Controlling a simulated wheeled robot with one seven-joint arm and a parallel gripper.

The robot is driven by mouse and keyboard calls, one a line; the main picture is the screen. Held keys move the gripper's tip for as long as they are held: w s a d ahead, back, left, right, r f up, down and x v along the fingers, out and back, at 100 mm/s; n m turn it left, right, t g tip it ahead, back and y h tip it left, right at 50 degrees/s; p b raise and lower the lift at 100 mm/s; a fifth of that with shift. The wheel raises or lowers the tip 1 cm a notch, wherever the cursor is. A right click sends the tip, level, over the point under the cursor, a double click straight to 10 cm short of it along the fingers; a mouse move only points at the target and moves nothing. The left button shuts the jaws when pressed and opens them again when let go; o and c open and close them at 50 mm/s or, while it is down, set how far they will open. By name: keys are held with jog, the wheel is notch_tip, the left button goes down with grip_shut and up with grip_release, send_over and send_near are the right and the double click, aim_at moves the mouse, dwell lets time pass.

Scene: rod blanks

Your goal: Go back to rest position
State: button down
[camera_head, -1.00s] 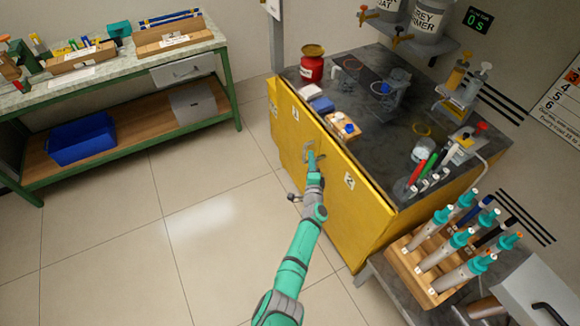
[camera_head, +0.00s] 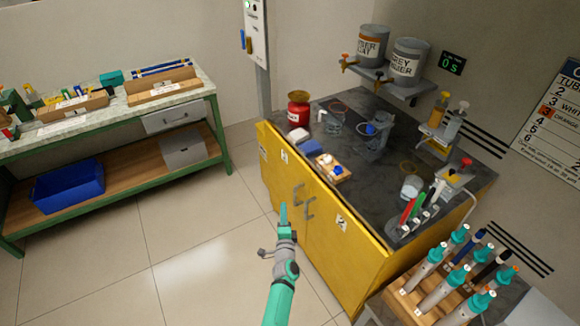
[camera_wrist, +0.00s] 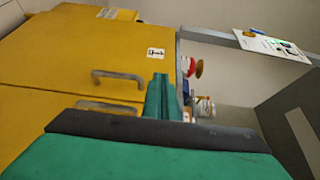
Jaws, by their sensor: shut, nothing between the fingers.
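My gripper (camera_head: 283,212) is shut and empty, a green pair of fingers pointing up and away in the head view. It is in front of the yellow cabinet (camera_head: 345,245), to the left of the grey door handles (camera_head: 303,203), and looks apart from them. In the wrist view my gripper (camera_wrist: 162,95) shows as joined green fingers, with the yellow doors and two handles (camera_wrist: 118,76) beyond. The cabinet doors look closed.
The dark cabinet top (camera_head: 350,150) holds a red can (camera_head: 298,110), cups and pens. A rack of teal-capped tubes (camera_head: 440,275) stands at lower right. A green-framed bench (camera_head: 120,110) with a blue bin (camera_head: 68,187) is at left. The tiled floor (camera_head: 190,240) between is clear.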

jog(key=s+d+f+n+g+h, duration=0.1)
jog(key=s+d+f+n, duration=0.15)
jog(key=s+d, duration=0.4)
jog(key=s+d+f+n+g, duration=0.1)
jog(key=s+d+f+n, duration=0.1)
jog(key=s+d+n, duration=0.35)
jog(key=s+d+n+h, duration=0.1)
jog(key=s+d, duration=0.3)
jog(key=s, duration=0.4)
jog(key=s+d+n, duration=0.2)
jog(key=s+d, duration=0.2)
jog(key=s, duration=0.5)
jog(key=s+a+r+n+g, duration=0.15)
jog(key=s+r, duration=0.25)
jog(key=s, duration=0.5)
jog(key=s+a+r+n+t, duration=0.1)
jog(key=s+a+r+n, duration=0.15)
jog(key=s, duration=0.65)
jog(key=s+a+r, duration=0.4)
jog(key=s+r, duration=0.1)
jog(key=r, duration=0.2)
jog(key=s+a+r+n, duration=0.1)
jog(key=s+a+r, duration=0.3)
jog(key=r, duration=0.3)
jog(key=shift+s+a+n, duration=0.3)
jog(key=shift+s, duration=0.45)
jog(key=shift+w, duration=0.1)
